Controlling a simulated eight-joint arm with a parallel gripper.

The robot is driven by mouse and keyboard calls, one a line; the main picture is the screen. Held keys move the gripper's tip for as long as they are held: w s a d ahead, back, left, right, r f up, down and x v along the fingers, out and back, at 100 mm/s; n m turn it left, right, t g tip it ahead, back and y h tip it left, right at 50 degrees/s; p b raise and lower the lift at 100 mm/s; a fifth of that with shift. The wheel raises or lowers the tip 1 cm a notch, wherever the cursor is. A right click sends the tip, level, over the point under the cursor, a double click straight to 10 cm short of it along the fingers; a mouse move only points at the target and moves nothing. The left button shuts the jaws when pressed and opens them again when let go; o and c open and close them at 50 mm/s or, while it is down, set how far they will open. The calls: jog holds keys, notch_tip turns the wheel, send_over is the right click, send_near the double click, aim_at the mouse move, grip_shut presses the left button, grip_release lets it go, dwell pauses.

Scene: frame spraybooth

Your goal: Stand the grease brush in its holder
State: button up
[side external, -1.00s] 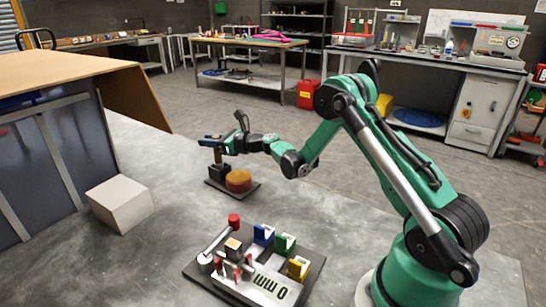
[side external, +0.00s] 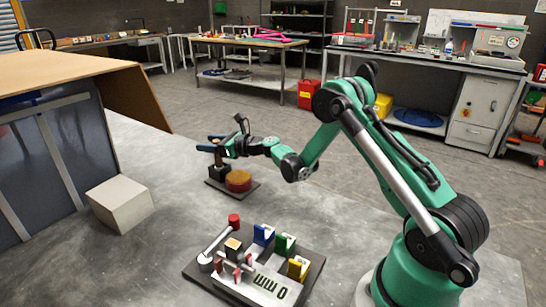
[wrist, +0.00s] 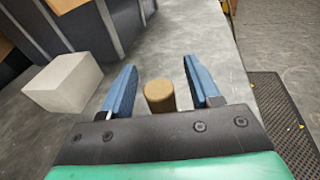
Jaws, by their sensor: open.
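My gripper (side external: 218,145) is open, its two blue fingers spread apart above the far black stand. The wrist view shows the fingers (wrist: 160,92) on either side of a brown round wooden end, with a gap on both sides. This looks like the top of the grease brush handle (wrist: 160,96). In the side view the brown handle (side external: 218,159) shows upright below the fingers, in or at a black block that looks like the holder (side external: 218,173). The brush's lower end is hidden.
An amber round tub (side external: 238,181) sits beside the black block on the same dark plate. A pale block (side external: 120,203) stands to the left. A fixture board (side external: 310,270) with coloured blocks and a red-topped post lies in front. Grey table between them is clear.

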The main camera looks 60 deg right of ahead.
jog(key=v, duration=1.1)
jog(key=s+a+r+n+g, duration=0.25)
jog(key=a+n+g, duration=0.35)
jog(key=a+n, duration=0.6)
jog(key=s+a+n+g+h, duration=0.1)
jog(key=s+n, duration=0.2)
jog(key=n, duration=0.3)
jog(key=s+a+r+n+g+h, duration=0.1)
jog(key=s+n, duration=0.3)
jog(key=n, duration=0.3)
jog(key=s+a+n+g+h, duration=0.1)
jog(key=s+n, duration=0.2)
jog(key=n, duration=0.3)
jog(key=shift+s+a+r+n, duration=0.25)
jog(key=shift+s+r+n, duration=0.1)
jog(key=shift+r+n, duration=0.05)
jog(key=shift+s+d+n+h, duration=0.1)
jog(key=shift+s+n+h, duration=0.35)
jog(key=shift+n, duration=0.35)
jog(key=shift+c, duration=0.3)
